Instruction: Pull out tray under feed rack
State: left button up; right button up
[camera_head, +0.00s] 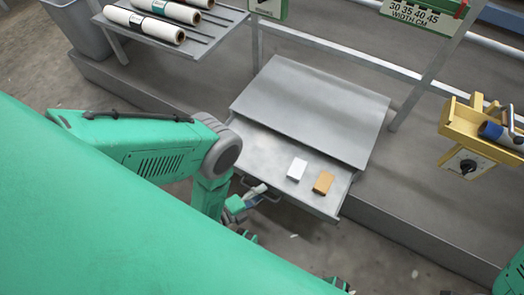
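The grey metal tray (318,198) sticks out from under the flat grey feed rack top (312,112), toward my body. A white box (297,169) and an orange-brown box (323,182) lie on its exposed part. A dark handle (273,197) shows at the tray's front edge, left of the boxes. My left gripper (255,194) is at this front edge, beside or on the handle. Its fingers are small and partly hidden, so I cannot tell whether they close around the handle. My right gripper is not in view; only a bit of green arm shows at the lower right.
A yellow unit with a dial (467,163) is at the right. A low grey ledge (415,238) runs along the floor. Floor in front of the tray is mostly clear.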

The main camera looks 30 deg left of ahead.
pick_arm(q)
jog(key=v, duration=1.1)
jog(key=shift+s, duration=0.2)
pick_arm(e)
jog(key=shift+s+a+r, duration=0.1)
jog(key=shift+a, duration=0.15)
pick_arm(q)
jog(key=shift+d+r, duration=0.15)
jog(key=shift+d, duration=0.05)
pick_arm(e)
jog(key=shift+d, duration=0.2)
